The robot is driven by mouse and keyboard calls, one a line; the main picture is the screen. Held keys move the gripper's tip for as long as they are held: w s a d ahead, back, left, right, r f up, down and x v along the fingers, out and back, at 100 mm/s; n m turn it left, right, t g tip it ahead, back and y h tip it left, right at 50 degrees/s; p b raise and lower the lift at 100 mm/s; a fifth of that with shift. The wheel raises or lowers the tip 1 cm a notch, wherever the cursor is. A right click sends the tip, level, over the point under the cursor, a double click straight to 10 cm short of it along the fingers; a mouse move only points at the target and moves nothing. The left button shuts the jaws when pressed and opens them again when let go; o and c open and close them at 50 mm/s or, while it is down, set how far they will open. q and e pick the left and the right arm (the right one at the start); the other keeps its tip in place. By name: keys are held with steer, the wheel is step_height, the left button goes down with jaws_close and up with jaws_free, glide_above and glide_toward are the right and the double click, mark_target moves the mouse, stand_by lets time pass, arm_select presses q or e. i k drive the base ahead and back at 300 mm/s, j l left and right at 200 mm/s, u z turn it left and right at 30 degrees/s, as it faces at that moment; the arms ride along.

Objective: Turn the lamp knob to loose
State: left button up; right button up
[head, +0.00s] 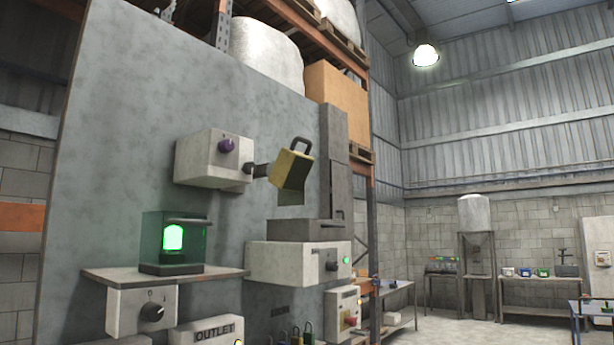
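A lamp (172,238) glows green inside a clear glass case on a shelf fixed to the grey panel. Below the shelf is a white box (126,312) with a black round knob (152,312). Small marks are printed above the knob, too small to read surely. No word "loose" can be made out. A purple knob (226,146) sits on a higher white box, and a dark knob (331,265) sits on a white box to the right. Neither of my grippers is in view.
Open floor (440,318) and work tables lie to the right.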

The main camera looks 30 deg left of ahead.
mark_target(248, 168)
steer(key=i+u, duration=0.3)
steer(key=i, duration=0.2)
steer(key=i+l+u, duration=0.3)
steer(key=i, duration=0.15)
steer(key=i+l+u, duration=0.35)
steer(key=i, duration=0.15)
steer(key=i+u, duration=0.15)
steer(key=u, duration=0.3)
steer(key=i+l+u, duration=0.15)
steer(key=u, duration=0.35)
steer(key=i+l+u, duration=0.1)
steer(key=u, duration=0.35)
steer(key=l+u, duration=0.3)
steer(key=u, duration=0.2)
steer(key=i, duration=0.05)
